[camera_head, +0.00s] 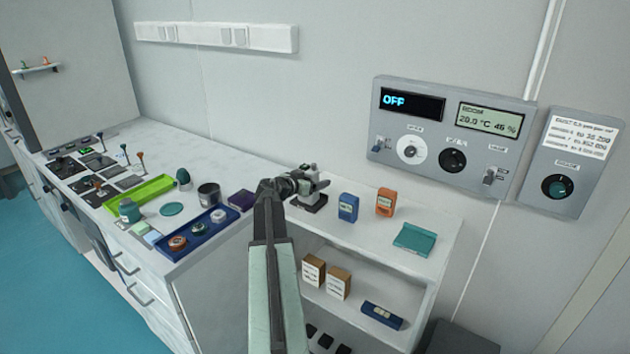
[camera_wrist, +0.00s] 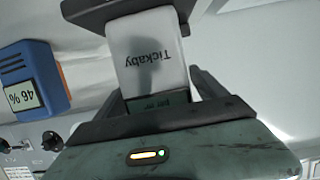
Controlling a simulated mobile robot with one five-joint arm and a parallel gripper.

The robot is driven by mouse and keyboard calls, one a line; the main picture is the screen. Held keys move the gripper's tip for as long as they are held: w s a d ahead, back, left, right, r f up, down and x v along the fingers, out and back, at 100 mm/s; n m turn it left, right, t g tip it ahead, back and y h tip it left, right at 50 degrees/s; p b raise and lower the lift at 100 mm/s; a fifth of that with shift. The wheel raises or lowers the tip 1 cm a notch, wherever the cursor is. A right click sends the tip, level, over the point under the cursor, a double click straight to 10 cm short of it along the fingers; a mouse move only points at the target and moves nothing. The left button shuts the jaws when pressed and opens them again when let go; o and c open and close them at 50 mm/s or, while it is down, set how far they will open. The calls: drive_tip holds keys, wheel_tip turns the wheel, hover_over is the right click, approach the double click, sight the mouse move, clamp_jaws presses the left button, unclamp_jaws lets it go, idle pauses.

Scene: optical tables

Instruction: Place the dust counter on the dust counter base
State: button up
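A pale grey device that I take to be the dust counter (camera_head: 310,172) is at my gripper (camera_head: 300,187), above the shelf unit's top. In the wrist view the pale body (camera_wrist: 150,45) has an upside-down "Tickaby" label and a dark green panel. It lies between the fingers of my gripper (camera_wrist: 162,88). Whether they press on it is not clear. A dark block, probably the dust counter base (camera_head: 316,205), is just below it; its dark edge also shows in the wrist view (camera_wrist: 100,10). Whether counter and base touch is not clear.
A blue meter (camera_head: 347,207), an orange meter (camera_head: 384,202) and a teal box (camera_head: 414,239) stand to the right on the shelf top. A blue tray (camera_head: 218,238) and a dark can (camera_head: 209,195) are left. A control panel (camera_head: 450,138) hangs on the wall behind.

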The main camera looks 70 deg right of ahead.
drive_tip(key=shift+r+p, duration=0.3)
drive_tip(key=shift+p, duration=0.05)
drive_tip(key=p+v, duration=0.3)
drive_tip(key=v, duration=0.9)
drive_tip(key=shift+f, duration=0.15)
